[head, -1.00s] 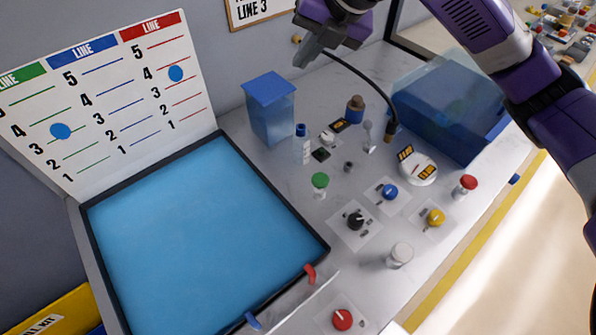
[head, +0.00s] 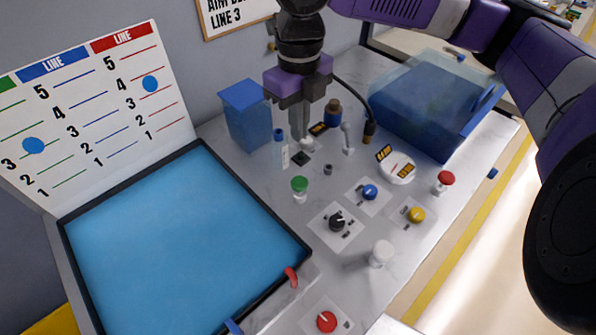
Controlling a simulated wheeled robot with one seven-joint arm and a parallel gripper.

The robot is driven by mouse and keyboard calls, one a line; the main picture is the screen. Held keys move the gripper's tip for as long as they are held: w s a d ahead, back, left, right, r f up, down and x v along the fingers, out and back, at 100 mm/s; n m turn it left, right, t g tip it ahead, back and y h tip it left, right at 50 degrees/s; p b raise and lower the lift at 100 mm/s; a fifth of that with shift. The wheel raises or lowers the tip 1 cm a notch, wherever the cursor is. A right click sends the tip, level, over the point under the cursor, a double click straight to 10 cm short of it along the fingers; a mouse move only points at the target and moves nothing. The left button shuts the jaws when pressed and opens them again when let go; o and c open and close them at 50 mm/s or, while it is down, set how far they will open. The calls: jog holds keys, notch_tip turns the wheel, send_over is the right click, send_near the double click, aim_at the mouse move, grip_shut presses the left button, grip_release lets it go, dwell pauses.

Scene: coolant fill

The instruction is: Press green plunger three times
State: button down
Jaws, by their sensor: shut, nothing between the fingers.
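The green plunger (head: 299,185) stands upright on the grey bench top, its green cap on a pale body, to the right of the blue tray. My gripper (head: 298,137) points down behind and above the plunger in the picture, with its fingers shut and nothing between them. The fingers appear apart from the plunger. They overlap the area by the small white bottle with a blue cap, and their exact height above the bench is hard to tell.
Around the plunger are a blue-capped bottle (head: 280,148), a black knob (head: 337,220), a blue knob (head: 369,192), a yellow button (head: 415,215), a red button (head: 444,181) and a white cylinder (head: 380,253). A blue tray (head: 303,252) lies left. A blue bin (head: 247,118) stands behind.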

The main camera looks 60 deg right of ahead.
aim_at(299, 182)
jog(key=shift+f, duration=0.1)
notch_tip(299, 182, down, 14)
jog(key=shift+r+p, duration=0.15)
jog(key=shift+p, duration=0.8)
jog(key=shift+f+b, duration=1.05)
jog(key=shift+f, duration=0.45)
